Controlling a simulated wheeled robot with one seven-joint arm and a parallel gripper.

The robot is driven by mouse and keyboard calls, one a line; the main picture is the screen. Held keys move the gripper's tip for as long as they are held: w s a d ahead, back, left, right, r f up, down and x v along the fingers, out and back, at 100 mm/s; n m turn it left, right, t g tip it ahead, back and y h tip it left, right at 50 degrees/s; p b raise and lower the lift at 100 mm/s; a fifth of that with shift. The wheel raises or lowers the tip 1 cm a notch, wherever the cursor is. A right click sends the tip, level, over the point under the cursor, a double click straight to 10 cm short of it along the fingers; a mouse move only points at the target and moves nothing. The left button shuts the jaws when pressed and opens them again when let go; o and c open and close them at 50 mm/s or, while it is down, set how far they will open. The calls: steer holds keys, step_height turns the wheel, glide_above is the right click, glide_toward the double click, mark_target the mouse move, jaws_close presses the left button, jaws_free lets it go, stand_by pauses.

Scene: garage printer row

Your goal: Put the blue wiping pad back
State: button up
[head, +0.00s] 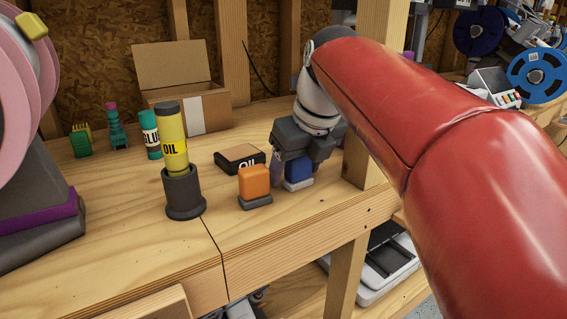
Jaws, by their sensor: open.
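The blue wiping pad (298,171) has a pale lower edge. It stands on the wooden bench right of the middle of the head view, partly hidden under my gripper. My gripper (289,173) is open and points down over the pad, with one grey finger showing at the pad's left side. The other finger is not clearly visible, and I cannot tell whether the fingers touch the pad. An orange pad (254,180) on a grey base stands just left of the gripper, apart from it.
A yellow oil tube (171,140) stands in a dark holder (184,192) to the left. A glue bottle (151,135) and cardboard box (204,109) are behind. A wooden post rises right of the gripper. The front bench is clear.

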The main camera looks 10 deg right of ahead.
steer(key=p+v, duration=0.2)
steer(key=v, duration=1)
steer(key=shift+r, duration=0.2)
